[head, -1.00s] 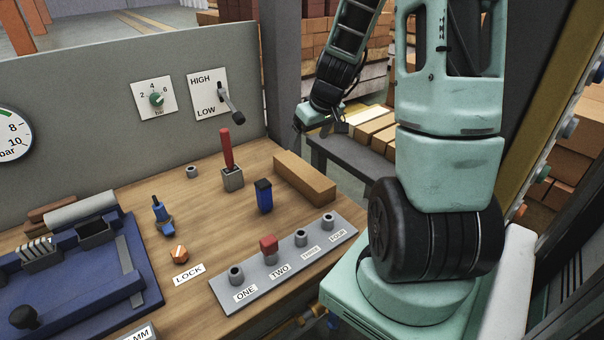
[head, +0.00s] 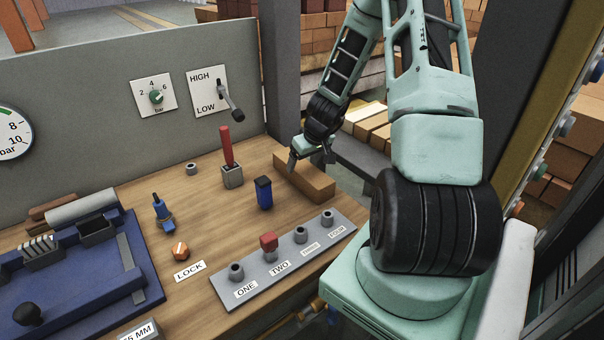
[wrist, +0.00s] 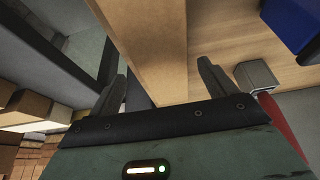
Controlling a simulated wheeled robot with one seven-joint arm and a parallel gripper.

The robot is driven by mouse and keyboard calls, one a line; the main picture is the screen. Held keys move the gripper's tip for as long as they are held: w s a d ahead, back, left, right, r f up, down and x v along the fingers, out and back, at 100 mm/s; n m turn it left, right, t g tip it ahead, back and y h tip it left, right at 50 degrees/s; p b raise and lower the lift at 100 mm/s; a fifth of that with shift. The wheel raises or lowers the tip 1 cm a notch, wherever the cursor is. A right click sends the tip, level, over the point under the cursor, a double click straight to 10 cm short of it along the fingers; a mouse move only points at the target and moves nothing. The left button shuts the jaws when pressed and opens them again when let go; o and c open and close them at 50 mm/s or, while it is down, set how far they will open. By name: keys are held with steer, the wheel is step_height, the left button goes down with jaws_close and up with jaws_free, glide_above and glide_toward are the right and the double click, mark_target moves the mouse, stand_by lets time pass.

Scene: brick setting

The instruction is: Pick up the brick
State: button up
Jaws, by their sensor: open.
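A long tan brick (head: 316,187) lies flat at the right back edge of the wooden bench. My gripper (head: 310,160) is open at its far part, with one finger on the brick's near left side and the other hidden or partly behind the brick. In the wrist view the brick (wrist: 150,35) runs lengthwise between the two spread fingers of my gripper (wrist: 160,80), with a gap to the right finger. I cannot tell how far down the fingers reach beside it.
A blue block-topped part (head: 264,193) and a red-handled lever (head: 228,150) stand left of the brick. A grey strip with several posts (head: 285,262) lies in front. A grey panel (head: 80,100) with dial and switch stands behind. Stacked bricks lie beyond the bench.

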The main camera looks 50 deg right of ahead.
mark_target(302, 166)
steer(key=shift+a+p+x, duration=0.1)
steer(key=shift+p+x, duration=0.2)
steer(key=shift+x, duration=1.05)
steer(key=shift+a+p+x, duration=0.15)
steer(key=shift+p+x, duration=0.1)
steer(key=shift+x, duration=1.1)
steer(key=c, duration=1.4)
steer(key=shift+w, duration=0.1)
steer(key=shift+c, duration=0.6)
steer(key=shift+r, duration=0.15)
